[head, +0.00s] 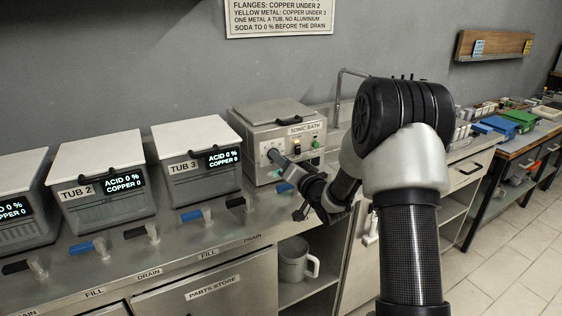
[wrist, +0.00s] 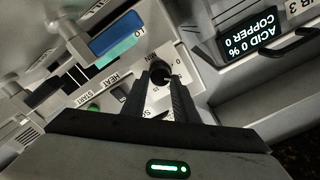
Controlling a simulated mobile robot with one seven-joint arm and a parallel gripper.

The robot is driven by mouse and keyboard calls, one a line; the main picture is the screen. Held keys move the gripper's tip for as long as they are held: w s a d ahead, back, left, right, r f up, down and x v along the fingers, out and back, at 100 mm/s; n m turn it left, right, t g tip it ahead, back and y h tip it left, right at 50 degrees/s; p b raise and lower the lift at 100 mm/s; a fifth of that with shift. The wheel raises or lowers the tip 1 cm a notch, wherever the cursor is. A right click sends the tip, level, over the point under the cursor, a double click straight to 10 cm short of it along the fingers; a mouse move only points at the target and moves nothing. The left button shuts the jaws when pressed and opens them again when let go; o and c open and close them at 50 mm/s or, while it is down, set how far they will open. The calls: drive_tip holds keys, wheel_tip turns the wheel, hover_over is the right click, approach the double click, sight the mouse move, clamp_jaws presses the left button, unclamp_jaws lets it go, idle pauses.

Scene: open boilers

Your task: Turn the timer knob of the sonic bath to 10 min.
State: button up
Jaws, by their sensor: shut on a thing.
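The sonic bath (head: 262,135) is a grey metal box with a lid, standing on the steel counter right of tub 3. Its timer knob (wrist: 160,71) is black and round, on a pale dial plate marked MIN, in the wrist view. My gripper (wrist: 163,82) has its two dark fingers shut on the knob, one on each side. In the head view my gripper (head: 275,156) reaches the left part of the bath's front. The fingers cover part of the dial there, and I cannot read the knob's setting.
Tub 3 (head: 190,184) and tub 2 (head: 108,216) stand to the left, their displays reading acid 0 % and copper 0. Fill and drain valves (head: 195,217) line the counter front.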

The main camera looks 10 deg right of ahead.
drive_tip(key=shift+d+f+m+p, duration=0.1)
drive_tip(key=shift+m+p, duration=1.15)
drive_tip(key=shift+m, duration=3.65)
drive_tip(key=o, duration=1)
drive_tip(key=v, duration=1.7)
drive_tip(key=shift+s+p, duration=0.15)
drive_tip(key=shift+p, duration=0.25)
